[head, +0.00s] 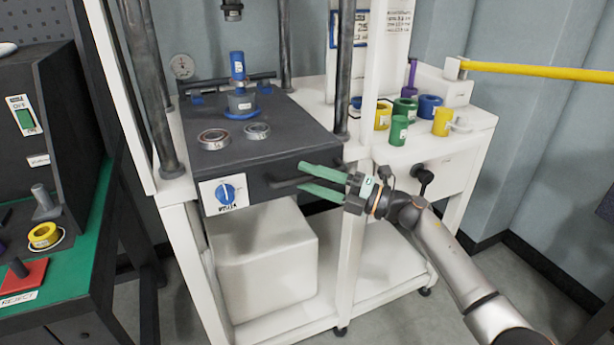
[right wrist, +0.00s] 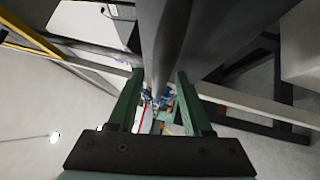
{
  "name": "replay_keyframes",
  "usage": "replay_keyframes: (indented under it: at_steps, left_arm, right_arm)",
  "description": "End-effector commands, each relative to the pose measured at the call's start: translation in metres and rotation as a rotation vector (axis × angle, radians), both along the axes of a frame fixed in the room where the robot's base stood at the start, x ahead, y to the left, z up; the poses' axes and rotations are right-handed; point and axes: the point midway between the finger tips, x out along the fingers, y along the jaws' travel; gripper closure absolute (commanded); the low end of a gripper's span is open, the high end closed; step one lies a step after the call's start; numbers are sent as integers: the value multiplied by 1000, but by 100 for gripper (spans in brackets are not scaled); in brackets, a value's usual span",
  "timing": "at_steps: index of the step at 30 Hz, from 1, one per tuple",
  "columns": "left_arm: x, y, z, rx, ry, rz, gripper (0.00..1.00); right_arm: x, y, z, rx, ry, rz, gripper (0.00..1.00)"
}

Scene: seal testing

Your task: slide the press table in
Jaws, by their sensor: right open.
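The press table (head: 297,138) is a dark slab in the white press frame, with its front face sticking out between the front posts. It carries two metal rings (head: 257,131) and a grey cylinder with a blue base (head: 241,103), with a blue-labelled piece above it. A dark bar handle (head: 284,184) is on its front face. My right gripper (head: 302,177) has green fingers at this handle, one above and one below. In the right wrist view, a grey bar (right wrist: 165,45) runs between the open fingers (right wrist: 160,98), with gaps at both sides. My left gripper is not in view.
A white side shelf holds green, blue and yellow cups (head: 398,130) to the right. A green-topped bench (head: 85,215) stands at left. A yellow bar (head: 540,71) crosses at upper right.

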Motion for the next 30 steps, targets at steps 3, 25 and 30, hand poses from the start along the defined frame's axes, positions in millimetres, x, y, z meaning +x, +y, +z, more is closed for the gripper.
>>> replay_keyframes:
  at_steps: [3,25,30]
  left_arm:
    - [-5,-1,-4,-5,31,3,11]
    - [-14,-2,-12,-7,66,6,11]
    - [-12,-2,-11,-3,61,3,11]
  right_arm:
    - [-7,-16,-3,-3,1,-1,50]
    - [-47,-102,-15,1,0,0,50]
    - [-47,-103,-15,1,0,0,50]
